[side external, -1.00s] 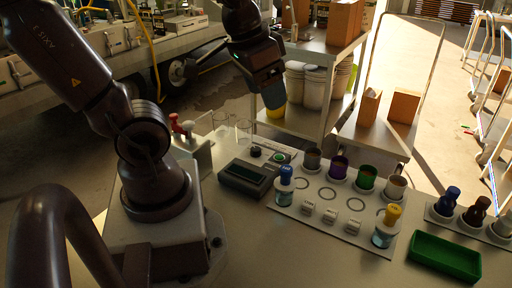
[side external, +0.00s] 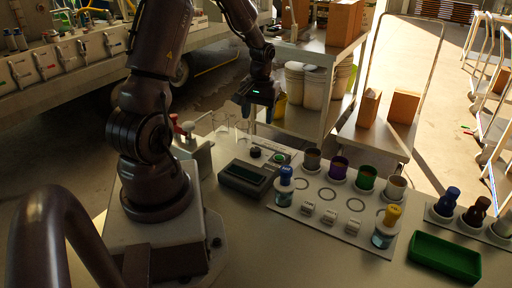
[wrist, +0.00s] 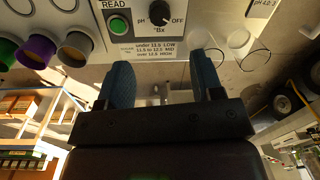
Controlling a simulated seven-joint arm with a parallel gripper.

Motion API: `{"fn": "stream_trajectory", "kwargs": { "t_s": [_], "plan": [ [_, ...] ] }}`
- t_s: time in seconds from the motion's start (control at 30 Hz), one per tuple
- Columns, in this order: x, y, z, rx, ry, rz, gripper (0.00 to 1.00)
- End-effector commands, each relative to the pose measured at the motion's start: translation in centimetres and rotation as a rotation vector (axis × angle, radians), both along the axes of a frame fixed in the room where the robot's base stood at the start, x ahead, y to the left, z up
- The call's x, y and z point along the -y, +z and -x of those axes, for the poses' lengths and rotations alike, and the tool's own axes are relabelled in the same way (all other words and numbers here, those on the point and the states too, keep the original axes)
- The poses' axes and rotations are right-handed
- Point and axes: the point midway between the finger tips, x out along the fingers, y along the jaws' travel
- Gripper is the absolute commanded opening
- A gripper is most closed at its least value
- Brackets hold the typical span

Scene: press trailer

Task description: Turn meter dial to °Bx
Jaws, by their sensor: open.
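The meter (side external: 248,178) is a grey box with a dark display, lying on the bench right of my base. Its black dial (side external: 255,152) sits behind the display, beside a green button (side external: 279,157). In the wrist view the dial (wrist: 158,13) is at the top edge, with pH at its left, OFF at its right and °Bx on the picture's lower side. I cannot tell for sure where its pointer stands. My gripper (side external: 259,116) is open and empty, above and behind the dial. Its blue fingers (wrist: 164,80) point toward the meter panel, apart from the dial.
Glass beakers (side external: 243,131) stand close behind the meter. A white tray (side external: 330,210) with bottles, coloured cups and small white blocks lies to the right. A green tray (side external: 445,258) is at the front right. A shelf cart (side external: 310,122) stands behind the bench.

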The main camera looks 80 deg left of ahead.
Motion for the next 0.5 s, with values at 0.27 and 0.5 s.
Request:
{"fn": "stream_trajectory", "kwargs": {
  "t_s": [0.27, 0.5],
  "plan": [
    [0.0, -5.9, 0.4, -0.004, -0.001, 0.007, 0.60],
    [-0.2, -9.9, 0.5, -0.002, -0.002, 0.003, 0.60]
  ]
}}
